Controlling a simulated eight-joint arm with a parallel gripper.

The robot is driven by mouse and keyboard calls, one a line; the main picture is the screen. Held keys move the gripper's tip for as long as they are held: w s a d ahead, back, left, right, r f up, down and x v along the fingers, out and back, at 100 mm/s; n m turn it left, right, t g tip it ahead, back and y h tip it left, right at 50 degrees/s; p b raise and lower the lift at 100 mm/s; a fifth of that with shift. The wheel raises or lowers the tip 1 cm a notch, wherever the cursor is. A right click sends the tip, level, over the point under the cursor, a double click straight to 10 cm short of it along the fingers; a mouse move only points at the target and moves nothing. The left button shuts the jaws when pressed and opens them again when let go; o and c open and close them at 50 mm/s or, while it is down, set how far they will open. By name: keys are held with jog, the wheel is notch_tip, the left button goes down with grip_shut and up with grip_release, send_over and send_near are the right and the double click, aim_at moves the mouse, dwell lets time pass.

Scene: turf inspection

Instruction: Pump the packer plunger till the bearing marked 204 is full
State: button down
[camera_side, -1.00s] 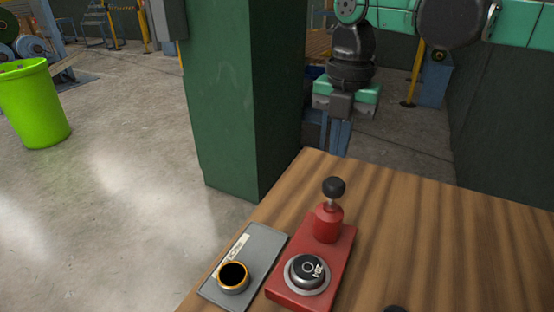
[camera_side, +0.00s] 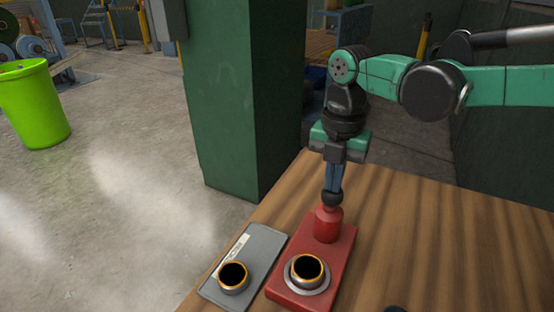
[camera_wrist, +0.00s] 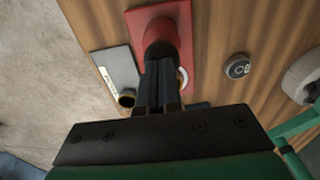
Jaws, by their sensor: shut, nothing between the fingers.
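The red packer (camera_side: 343,250) stands on the wooden table, with its plunger's black knob (camera_side: 331,198) low on the red cylinder. My gripper (camera_side: 332,188) is shut and empty, its fingertips touching the top of the knob. In the packer's round seat is a bearing (camera_side: 307,270) with an orange ring around a black centre; no 204 marking is visible on it. In the wrist view the fingers hide most of the plunger and bearing, and the red base (camera_wrist: 180,20) shows beyond them.
Left of the packer, a grey labelled plate (camera_side: 262,250) carries a similar orange-ringed bearing (camera_side: 233,276). A dark marked disc (camera_wrist: 238,67) and a pale round object (camera_wrist: 301,80) are on the table to the right in the wrist view. A green pillar (camera_side: 225,100) stands behind.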

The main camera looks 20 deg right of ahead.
jog(key=shift+f, duration=0.1)
dwell(0.3)
notch_tip(320, 180, up, 14)
dwell(0.5)
